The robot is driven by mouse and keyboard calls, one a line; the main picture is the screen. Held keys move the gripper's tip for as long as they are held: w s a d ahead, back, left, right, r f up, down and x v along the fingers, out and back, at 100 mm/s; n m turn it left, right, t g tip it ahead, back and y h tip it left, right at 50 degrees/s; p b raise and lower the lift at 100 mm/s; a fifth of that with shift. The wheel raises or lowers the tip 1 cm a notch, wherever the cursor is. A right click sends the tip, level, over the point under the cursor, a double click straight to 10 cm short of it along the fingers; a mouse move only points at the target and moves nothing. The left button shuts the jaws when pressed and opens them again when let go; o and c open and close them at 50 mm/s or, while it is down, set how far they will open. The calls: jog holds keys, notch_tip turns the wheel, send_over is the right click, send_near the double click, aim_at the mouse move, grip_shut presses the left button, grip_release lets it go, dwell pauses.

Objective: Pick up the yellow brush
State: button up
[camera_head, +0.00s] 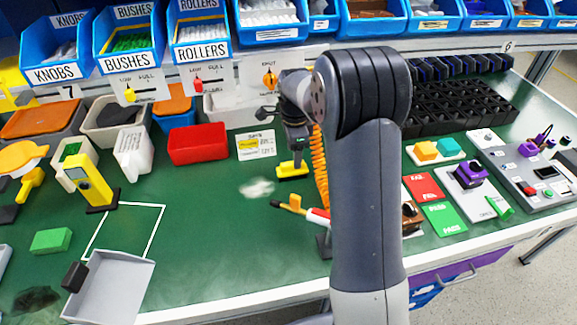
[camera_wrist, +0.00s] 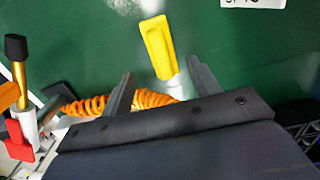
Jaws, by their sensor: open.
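The yellow brush (camera_head: 292,171) lies on the green mat, just below my gripper (camera_head: 297,152) in the head view. In the wrist view, the brush (camera_wrist: 157,46) shows as a yellow block with a pale end toward my gripper (camera_wrist: 160,74). My gripper is open, its two dark fingers spread wide. The brush's pale end lies between the lines of the fingers, and its yellow part lies beyond the tips. Nothing is held. I cannot tell the exact height of the fingers above the mat.
A red, white and yellow tool with a dark tip (camera_head: 300,208) stands close by, at left in the wrist view (camera_wrist: 20,95). An orange coiled hose (camera_head: 320,170) hangs beside the gripper. A red bin (camera_head: 198,144) and a paper card (camera_head: 256,145) lie left.

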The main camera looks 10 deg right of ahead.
aim_at(292, 163)
jog(key=f, duration=0.7)
jog(key=shift+w+a+f, duration=0.2)
jog(key=shift+f, duration=0.1)
jog(key=c, duration=1.1)
